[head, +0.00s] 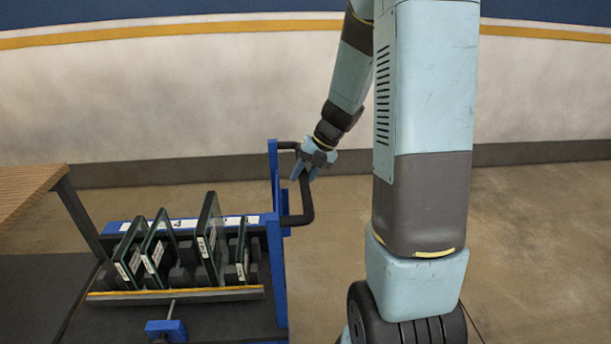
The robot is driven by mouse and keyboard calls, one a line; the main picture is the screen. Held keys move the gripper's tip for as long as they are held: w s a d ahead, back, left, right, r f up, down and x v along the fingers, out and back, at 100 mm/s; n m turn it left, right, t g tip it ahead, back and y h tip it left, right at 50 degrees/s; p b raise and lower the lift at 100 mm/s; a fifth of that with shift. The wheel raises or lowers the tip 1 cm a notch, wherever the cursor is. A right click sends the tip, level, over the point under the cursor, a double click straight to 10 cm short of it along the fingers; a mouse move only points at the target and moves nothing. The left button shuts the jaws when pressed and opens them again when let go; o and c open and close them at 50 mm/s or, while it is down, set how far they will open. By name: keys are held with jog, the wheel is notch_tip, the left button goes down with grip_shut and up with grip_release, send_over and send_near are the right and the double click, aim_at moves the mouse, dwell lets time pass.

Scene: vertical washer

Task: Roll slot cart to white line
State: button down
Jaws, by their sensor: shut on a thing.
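The slot cart (278,262) has a blue frame and a dark deck, and stands at the lower left in the head view. Several upright dark glass panels with white labels (208,240) lean in its slots. A black bent handle (308,205) sticks out from the cart's right-hand blue post. My gripper (311,172) is at the handle's upper outer part and is shut on it. My fingers hide part of the handle. I see no white line on the floor in this view.
A wooden table (27,190) with dark legs stands at the left, close beside the cart. A white wall with a dark baseboard (345,160) runs behind. Bare brown floor (530,235) lies open at the right.

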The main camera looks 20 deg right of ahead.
jog(key=shift+w+a, duration=0.25)
jog(key=shift+a, duration=0.75)
dwell(0.3)
jog(key=shift+w+a, duration=0.25)
jog(key=shift+a, duration=0.7)
jog(key=shift+w+a, duration=0.3)
jog(key=shift+a, duration=0.6)
jog(key=shift+w+a, duration=0.25)
jog(key=shift+a, duration=0.7)
jog(key=c, duration=0.7)
grip_release()
jog(key=shift+v, duration=5.15)
